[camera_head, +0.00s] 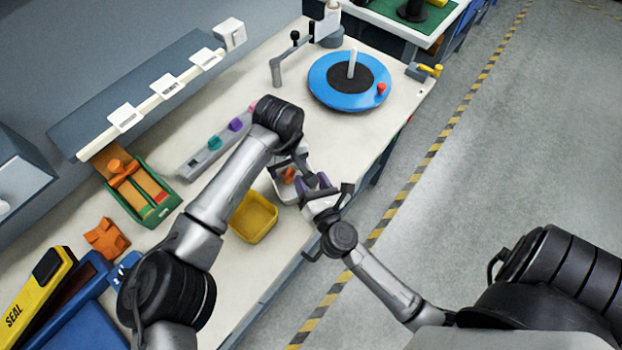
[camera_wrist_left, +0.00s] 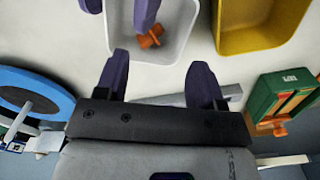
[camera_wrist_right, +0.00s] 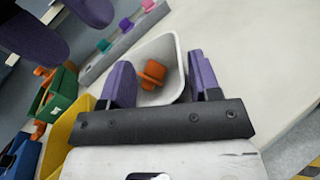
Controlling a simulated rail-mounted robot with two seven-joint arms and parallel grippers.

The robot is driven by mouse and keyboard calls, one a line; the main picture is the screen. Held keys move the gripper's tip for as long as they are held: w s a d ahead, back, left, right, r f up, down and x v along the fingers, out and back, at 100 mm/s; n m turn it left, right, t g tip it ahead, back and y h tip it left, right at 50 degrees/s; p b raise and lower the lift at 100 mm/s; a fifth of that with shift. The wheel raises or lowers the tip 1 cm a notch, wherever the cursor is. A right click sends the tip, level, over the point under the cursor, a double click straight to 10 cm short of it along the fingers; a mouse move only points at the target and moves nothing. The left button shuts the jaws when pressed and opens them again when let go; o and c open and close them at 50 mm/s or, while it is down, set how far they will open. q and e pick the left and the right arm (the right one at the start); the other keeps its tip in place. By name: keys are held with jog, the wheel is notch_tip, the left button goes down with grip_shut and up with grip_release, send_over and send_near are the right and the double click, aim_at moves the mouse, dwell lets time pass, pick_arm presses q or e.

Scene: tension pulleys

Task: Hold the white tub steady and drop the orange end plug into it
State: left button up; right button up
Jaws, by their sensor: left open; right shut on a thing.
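The white tub (camera_head: 284,194) stands on the bench near its front edge, partly hidden by my grippers. It also shows in the left wrist view (camera_wrist_left: 178,48) and right wrist view (camera_wrist_right: 177,52). The orange end plug (camera_wrist_left: 150,38) lies inside it, also seen in the right wrist view (camera_wrist_right: 152,75). My left gripper (camera_wrist_left: 158,72) is open and empty, close beside the tub. My right gripper (camera_wrist_right: 160,75) is shut on the tub's wall, one finger inside near the plug, the other outside. The exact contact is hard to see.
A yellow tub (camera_head: 254,217) stands just left of the white one. Behind are a grey rail with coloured plugs (camera_head: 217,143) and a green box (camera_head: 145,192). A blue turntable (camera_head: 349,80) stands farther back. An orange part (camera_head: 107,238) lies left.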

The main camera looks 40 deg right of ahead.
jog(key=shift+s+f, duration=0.1)
jog(key=shift+f, duration=0.3)
pick_arm(q)
notch_tip(320, 180, up, 12)
dwell(0.4)
jog(key=shift+w, duration=0.1)
dwell(0.9)
pick_arm(e)
jog(key=o, duration=0.8)
jog(key=shift+d, duration=0.1)
jog(key=shift+o, duration=1.2)
jog(key=shift+s+a+r, duration=0.1)
jog(key=shift+a, duration=0.1)
